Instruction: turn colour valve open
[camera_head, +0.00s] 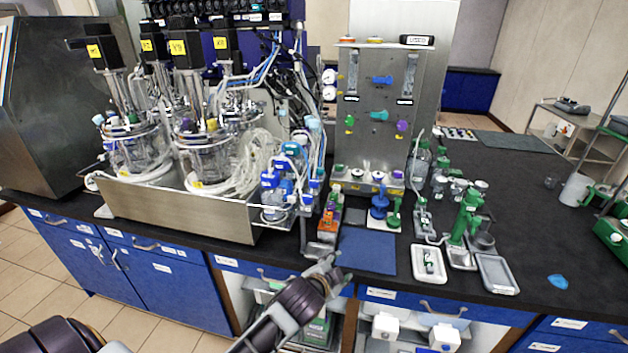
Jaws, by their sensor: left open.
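The upright steel panel (366,150) stands at the back of the bench and carries several small coloured valves. A blue valve (381,80) is near its upper middle, a teal valve (379,116) is below that, and a purple valve (402,126) is to the right. A small green knob (350,120) is at the panel's left. Their open or closed positions are too small to tell. My left gripper (328,266) is open and empty at the bench's front edge, well below and in front of the panel. It touches no valve. My right gripper is not in view.
Glass bioreactors with a steel tray (180,212) and tubing fill the bench's left. A blue mat (368,250) lies beyond my gripper. Bottles, a green stand (465,218) and small trays (497,273) stand right of it.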

